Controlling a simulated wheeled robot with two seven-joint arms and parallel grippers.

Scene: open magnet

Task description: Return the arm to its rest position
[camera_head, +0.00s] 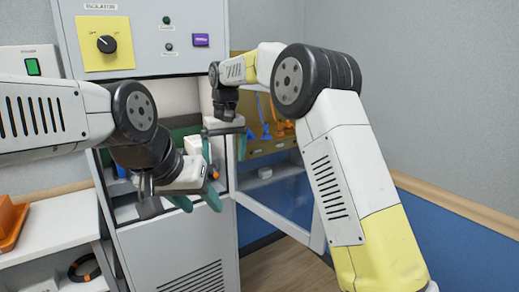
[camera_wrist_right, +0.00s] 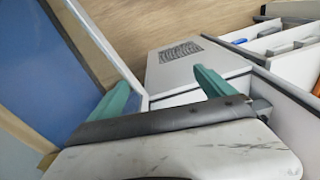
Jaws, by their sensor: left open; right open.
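My right arm reaches in from the right in the head view, with its gripper (camera_head: 224,148) in front of the cabinet opening. Its two teal fingers are apart with nothing between them; the right wrist view also shows this gripper (camera_wrist_right: 163,85) open and empty. My left gripper (camera_head: 200,202) hangs lower, in front of the cabinet's lower opening, its teal fingers apart and empty. The grey cabinet (camera_head: 175,245) stands behind both grippers. Its framed door (camera_head: 275,217) is swung open to the right. My arms hide part of the cabinet's inside.
A yellow panel with a black knob (camera_head: 106,44) is at the cabinet's upper left. A white shelf (camera_head: 60,225) with an orange bin (camera_head: 10,225) stands at left. Orange and blue items show behind the right gripper. Bare floor (camera_head: 285,270) lies by the door.

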